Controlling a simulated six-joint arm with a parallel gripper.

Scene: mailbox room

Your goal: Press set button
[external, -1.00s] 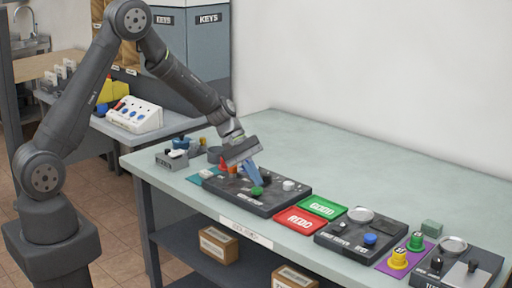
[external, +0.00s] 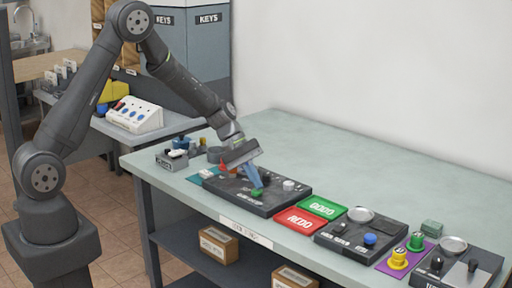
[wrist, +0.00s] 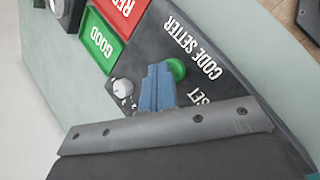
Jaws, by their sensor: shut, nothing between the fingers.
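The code setter is a dark panel (external: 232,193) on the table, and it also shows in the wrist view (wrist: 150,42) with white "CODE SETTER" lettering. A round green button (external: 257,191) sits near its front edge. In the wrist view the green button (wrist: 176,69) is right beside my fingertips, with part of a "SET" label below. A white knob (wrist: 122,88) is on the other side of the fingers. My gripper (external: 259,185) has blue fingers, shut and empty, pointing down at the green button. I cannot tell whether they touch it. The wrist view shows the fingertips (wrist: 158,68) too.
A red REDO plate (external: 301,217) and a green GOOD plate (external: 322,207) lie right of the panel. Another dark panel with a blue button (external: 370,239) stands farther right. Small grey items (external: 172,159) stand on the left. The back of the table is clear.

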